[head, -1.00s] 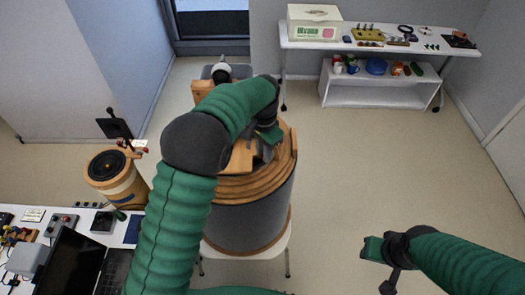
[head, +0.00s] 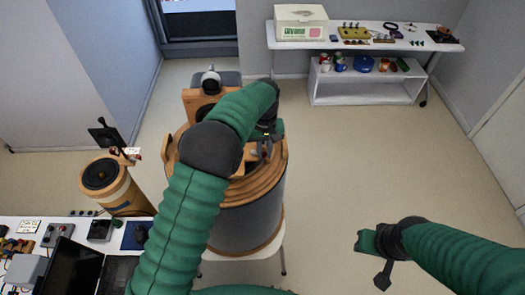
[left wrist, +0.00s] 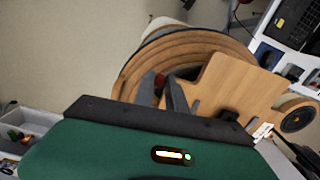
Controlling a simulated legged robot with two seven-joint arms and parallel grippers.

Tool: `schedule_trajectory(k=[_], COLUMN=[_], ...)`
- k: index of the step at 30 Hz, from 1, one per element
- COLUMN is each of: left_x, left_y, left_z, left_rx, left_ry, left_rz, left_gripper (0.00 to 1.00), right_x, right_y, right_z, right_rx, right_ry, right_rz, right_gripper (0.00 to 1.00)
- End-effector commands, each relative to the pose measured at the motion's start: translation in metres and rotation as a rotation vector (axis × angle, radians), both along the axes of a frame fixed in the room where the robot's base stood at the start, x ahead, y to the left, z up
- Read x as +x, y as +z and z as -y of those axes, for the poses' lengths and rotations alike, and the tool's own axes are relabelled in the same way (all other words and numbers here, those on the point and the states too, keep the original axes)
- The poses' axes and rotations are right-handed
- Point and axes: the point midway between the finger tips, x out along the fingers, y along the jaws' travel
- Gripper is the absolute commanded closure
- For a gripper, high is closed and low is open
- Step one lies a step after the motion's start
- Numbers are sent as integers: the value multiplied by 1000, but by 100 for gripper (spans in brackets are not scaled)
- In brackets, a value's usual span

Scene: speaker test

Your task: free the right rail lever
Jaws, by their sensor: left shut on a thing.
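A large dark grey drum (head: 250,222) with a ringed wooden top stands on a white table in the middle of the head view. My left gripper (head: 266,148) is over the right part of this top. In the left wrist view its two grey fingers (left wrist: 163,92) are closed around a small dark red piece (left wrist: 160,84), which looks like the right rail lever; the fingers and arm hide most of it. A flat wooden board (left wrist: 235,88) lies beside the fingers. My right gripper (head: 372,248) is over bare floor, away from the drum; its opening is unclear.
A wooden cylinder with a black speaker cone (head: 101,174) stands at the left. A bench with a laptop (head: 70,268) is at the lower left. A white shelf table (head: 365,42) stands at the back right. The floor (head: 365,165) right of the drum is clear.

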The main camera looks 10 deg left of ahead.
Motion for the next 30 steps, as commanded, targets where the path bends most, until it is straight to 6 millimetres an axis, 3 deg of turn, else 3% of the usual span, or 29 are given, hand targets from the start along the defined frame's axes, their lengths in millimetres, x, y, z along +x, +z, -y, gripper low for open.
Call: schedule_trajectory(k=[12, 28, 29, 30], left_x=[8, 10, 10, 10], left_y=[1, 0, 0, 0], left_z=[2, 2, 2, 2], left_rx=[0, -1, -1, -1], left_ry=[190, 216, 216, 216], left_rz=[2, 3, 3, 3], left_gripper=[100, 100, 82, 77], right_x=[0, 0, 0, 0], right_y=[7, 7, 7, 7], right_z=[0, 0, 0, 0], right_rx=[0, 0, 0, 0], right_ry=[0, 0, 0, 0], right_rz=[0, 0, 0, 0], right_gripper=[64, 64, 64, 64])
